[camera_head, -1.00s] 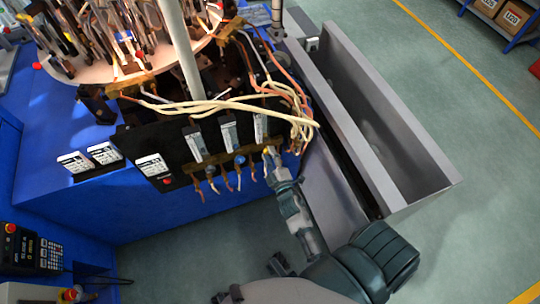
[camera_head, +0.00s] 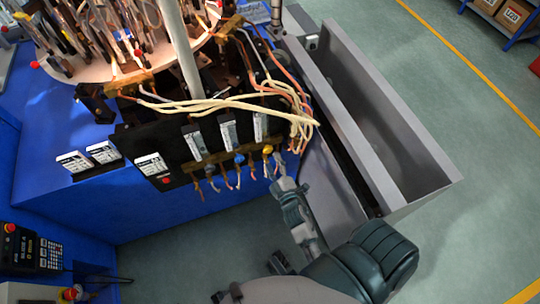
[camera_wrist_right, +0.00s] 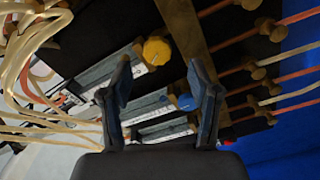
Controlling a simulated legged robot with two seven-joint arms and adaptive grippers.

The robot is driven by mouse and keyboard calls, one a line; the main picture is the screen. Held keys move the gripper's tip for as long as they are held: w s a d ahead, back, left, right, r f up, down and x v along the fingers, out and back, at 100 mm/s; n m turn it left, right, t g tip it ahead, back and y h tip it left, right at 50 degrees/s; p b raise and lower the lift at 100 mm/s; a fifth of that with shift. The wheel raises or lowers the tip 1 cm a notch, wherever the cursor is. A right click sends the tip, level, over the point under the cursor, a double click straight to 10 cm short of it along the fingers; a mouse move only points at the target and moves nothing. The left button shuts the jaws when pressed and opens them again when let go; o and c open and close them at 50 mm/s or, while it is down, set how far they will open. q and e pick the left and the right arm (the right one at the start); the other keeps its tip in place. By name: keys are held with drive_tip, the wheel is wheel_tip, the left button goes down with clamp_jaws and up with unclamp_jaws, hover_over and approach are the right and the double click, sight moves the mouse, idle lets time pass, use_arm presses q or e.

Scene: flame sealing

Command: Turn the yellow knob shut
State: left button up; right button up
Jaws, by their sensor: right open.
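The yellow knob (camera_head: 267,150) sits at the right end of the row of valves on the black panel's front edge. It also shows in the right wrist view (camera_wrist_right: 157,50), just beyond the space between the fingertips. My right gripper (camera_head: 280,181) is below and slightly right of the knob, apart from it. In the right wrist view the right gripper (camera_wrist_right: 159,64) is open and empty, with one finger on each side of the knob's line. Whether the knob is turned open or shut cannot be told. My left gripper is not in view.
A blue knob (camera_wrist_right: 187,102) is next to the yellow one, near the right finger in the wrist view. Pale hoses (camera_head: 215,105) cross above the panel. A grey metal trough (camera_head: 400,150) stands to the right. Open floor (camera_head: 180,240) lies in front.

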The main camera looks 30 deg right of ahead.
drive_tip(key=v, duration=0.8)
drive_tip(key=shift+w+f, duration=0.1)
drive_tip(key=shift+f, duration=0.05)
